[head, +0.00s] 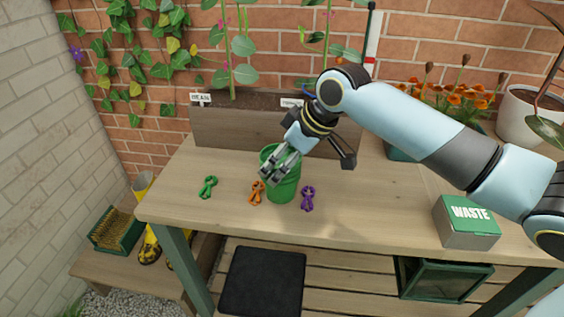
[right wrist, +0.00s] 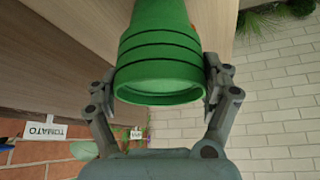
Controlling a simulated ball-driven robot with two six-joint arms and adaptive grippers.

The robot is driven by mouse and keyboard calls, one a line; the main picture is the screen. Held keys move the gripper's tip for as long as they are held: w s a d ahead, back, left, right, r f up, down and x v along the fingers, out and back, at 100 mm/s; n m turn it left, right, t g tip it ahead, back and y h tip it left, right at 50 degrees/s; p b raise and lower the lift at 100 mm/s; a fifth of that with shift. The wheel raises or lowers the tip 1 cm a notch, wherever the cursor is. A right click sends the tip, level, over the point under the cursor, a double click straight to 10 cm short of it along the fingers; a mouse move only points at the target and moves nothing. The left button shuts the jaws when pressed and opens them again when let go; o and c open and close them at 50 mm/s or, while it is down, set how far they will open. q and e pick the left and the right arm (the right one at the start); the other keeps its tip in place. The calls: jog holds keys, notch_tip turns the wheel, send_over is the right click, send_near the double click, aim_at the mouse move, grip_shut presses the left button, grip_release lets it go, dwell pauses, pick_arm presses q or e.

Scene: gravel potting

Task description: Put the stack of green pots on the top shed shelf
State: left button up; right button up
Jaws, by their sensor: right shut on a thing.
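The stack of green pots (head: 286,188) stands upright on the wooden potting bench, near the middle of the head view. My right gripper (head: 275,171) reaches down to its upper part and is shut on it. In the right wrist view the stack (right wrist: 160,58) shows several nested rims, with a finger pressed to each side. The lower end of the stack is cut off in that view. My left gripper is not in view. I see no shed shelf that I can make out.
Green (head: 208,187), orange (head: 257,192) and purple (head: 307,198) clips lie around the pots. A wooden planter (head: 245,128) stands behind. A WASTE box (head: 466,222) is at the right. Below are a black mat (head: 263,281) and a green crate (head: 443,279).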

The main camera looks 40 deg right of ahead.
jog(key=shift+f, duration=0.4)
jog(key=o, duration=1.6)
jog(key=shift+c, duration=0.2)
